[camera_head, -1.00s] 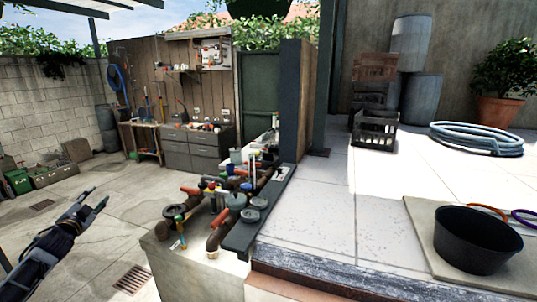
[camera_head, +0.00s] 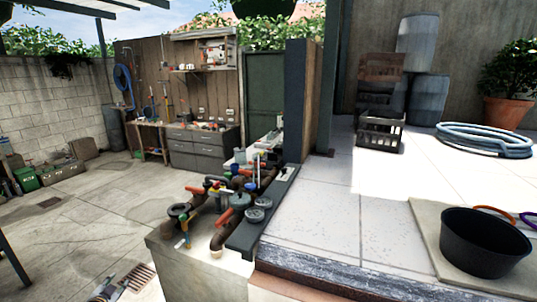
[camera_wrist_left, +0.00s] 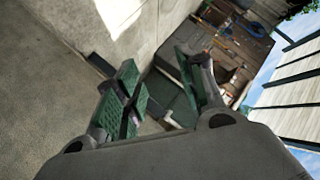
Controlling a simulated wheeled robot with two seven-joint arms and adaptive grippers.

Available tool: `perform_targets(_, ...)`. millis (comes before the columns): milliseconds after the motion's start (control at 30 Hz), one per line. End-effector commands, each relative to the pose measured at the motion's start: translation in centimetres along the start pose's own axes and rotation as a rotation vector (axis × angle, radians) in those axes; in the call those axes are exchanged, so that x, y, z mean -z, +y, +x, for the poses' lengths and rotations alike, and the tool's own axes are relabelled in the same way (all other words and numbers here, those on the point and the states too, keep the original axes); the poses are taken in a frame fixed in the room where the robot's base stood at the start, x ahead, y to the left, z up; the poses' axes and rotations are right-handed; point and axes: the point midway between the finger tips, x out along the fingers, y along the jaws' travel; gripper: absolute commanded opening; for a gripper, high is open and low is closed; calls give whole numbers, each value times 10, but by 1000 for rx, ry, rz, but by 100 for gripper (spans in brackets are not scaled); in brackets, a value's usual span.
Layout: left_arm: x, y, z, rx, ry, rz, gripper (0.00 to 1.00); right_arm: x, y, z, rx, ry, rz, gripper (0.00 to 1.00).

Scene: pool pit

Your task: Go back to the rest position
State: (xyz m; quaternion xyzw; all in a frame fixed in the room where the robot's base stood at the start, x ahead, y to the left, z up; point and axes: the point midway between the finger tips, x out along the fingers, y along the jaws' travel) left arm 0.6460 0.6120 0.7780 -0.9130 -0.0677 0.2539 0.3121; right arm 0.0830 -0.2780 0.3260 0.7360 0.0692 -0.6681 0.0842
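My left gripper (camera_head: 116,284) shows only in part at the bottom left edge of the head view, low over the paved floor beside the drain grate. In the left wrist view its two green-padded fingers (camera_wrist_left: 157,82) stand apart with a clear gap. Nothing is held between them. Most of the left arm is out of the head view. My right gripper is in neither view.
A low ledge with pipes and valves (camera_head: 222,205) stands right of the left gripper. A black bowl (camera_head: 484,243) sits on a slab at the right. Black crates (camera_head: 380,130) and a coiled hose (camera_head: 485,140) stand behind. The left floor is largely clear.

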Motion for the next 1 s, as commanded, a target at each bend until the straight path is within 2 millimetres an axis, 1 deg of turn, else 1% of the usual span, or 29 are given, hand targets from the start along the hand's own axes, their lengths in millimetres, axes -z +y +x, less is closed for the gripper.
perform_targets(33, -18, 19, -1, -20, -27, -10, 39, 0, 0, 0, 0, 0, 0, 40)
perform_targets(100, -41, 43, -4, -45, -61, -22, 39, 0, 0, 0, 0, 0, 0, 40)
perform_targets(267, -92, 96, -14, -100, -139, -46, 39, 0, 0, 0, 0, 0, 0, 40)
perform_targets(300, -104, 110, -18, -114, -157, -52, 39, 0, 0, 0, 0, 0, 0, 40)
perform_targets(467, -152, 163, -36, -168, -234, -74, 39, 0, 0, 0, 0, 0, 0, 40)
perform_targets(500, -163, 176, -42, -182, -252, -80, 39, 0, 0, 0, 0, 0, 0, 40)
perform_targets(567, -180, 196, -51, -203, -281, -87, 39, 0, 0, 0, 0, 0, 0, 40)
perform_targets(600, -191, 210, -58, -217, -300, -92, 39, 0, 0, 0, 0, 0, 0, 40)
perform_targets(767, -233, 263, -88, -272, -375, -110, 39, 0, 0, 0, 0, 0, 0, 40)
perform_targets(800, -243, 276, -96, -286, -394, -115, 39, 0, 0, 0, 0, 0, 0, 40)
perform_targets(867, -257, 295, -109, -306, -421, -121, 39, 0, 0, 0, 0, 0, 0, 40)
perform_targets(900, -267, 309, -118, -321, -440, -125, 39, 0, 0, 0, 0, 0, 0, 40)
perform_targets(967, -281, 328, -133, -342, -468, -131, 39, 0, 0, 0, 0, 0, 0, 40)
perform_targets(1000, -290, 341, -143, -356, -486, -135, 39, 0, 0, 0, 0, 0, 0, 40)
